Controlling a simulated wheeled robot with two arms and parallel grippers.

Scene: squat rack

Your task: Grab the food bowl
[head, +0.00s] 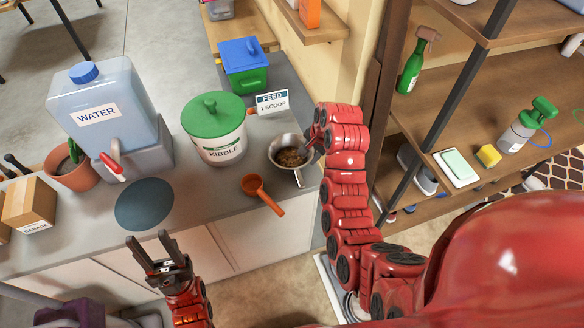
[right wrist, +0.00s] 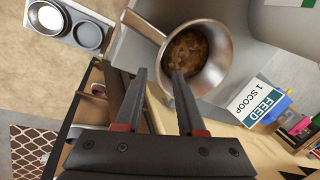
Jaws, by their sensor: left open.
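The food bowl (head: 283,143) is a metal bowl with brown kibble inside, on the grey counter near its right end. A flat metal tab or handle sticks out from it toward the front. In the right wrist view the bowl (right wrist: 215,70) lies just ahead of my fingers. My right gripper (right wrist: 160,73) is open at the rim, one finger overlapping the bowl's inside and the other outside it; I cannot tell whether they touch. My left gripper (head: 152,245) is open and empty in front of the counter, away from the bowl.
A kibble tub (head: 215,133) with a green lid, an orange scoop (head: 262,193) and a feed sign (head: 271,102) stand close to the bowl. A water dispenser (head: 105,110) and a blue round mat (head: 144,204) are further left. Wooden shelves (head: 480,120) flank my right arm.

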